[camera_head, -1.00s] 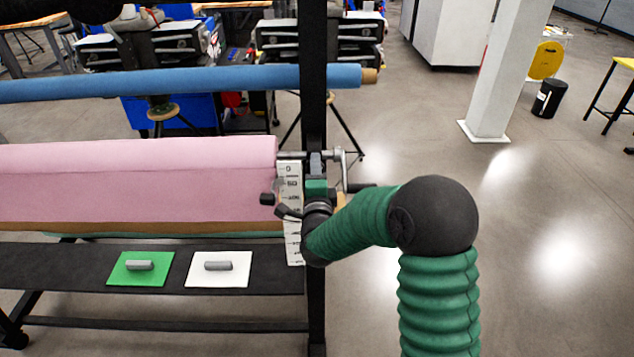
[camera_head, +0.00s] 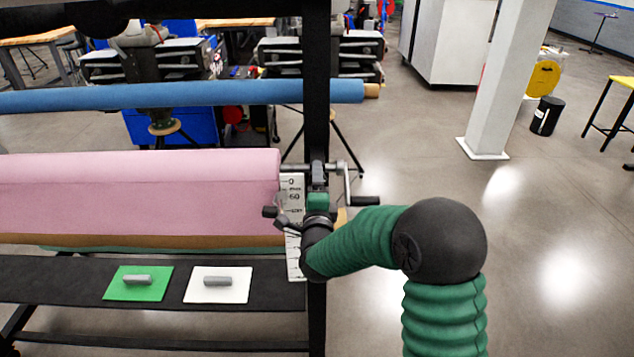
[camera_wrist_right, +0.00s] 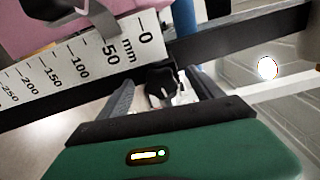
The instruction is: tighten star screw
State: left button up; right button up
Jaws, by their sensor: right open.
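The star screw (camera_wrist_right: 160,80) is a black lobed knob in the right wrist view, beside the 0 end of a white millimetre scale (camera_wrist_right: 85,68). My right gripper (camera_wrist_right: 163,97) is open, with one finger on each side of the knob. I cannot tell whether either finger touches it. In the head view my right gripper (camera_head: 280,218) is in front of the scale (camera_head: 293,235), by the black upright post (camera_head: 317,100). The star screw cannot be made out clearly there. My left gripper is not in view.
A pink roll (camera_head: 140,190) lies left of the post, with a blue roll (camera_head: 180,95) above. A crank handle (camera_head: 365,201) sticks out right of the post. A green pad (camera_head: 115,290) and a white pad (camera_head: 200,294) lie on the black shelf (camera_head: 50,275). Open floor is at right.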

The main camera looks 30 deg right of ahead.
jog(key=shift+d, duration=0.3)
jog(key=v, duration=0.5)
jog(key=shift+a+b, duration=0.15)
jog(key=shift+b, duration=0.25)
jog(key=shift+c, duration=0.4)
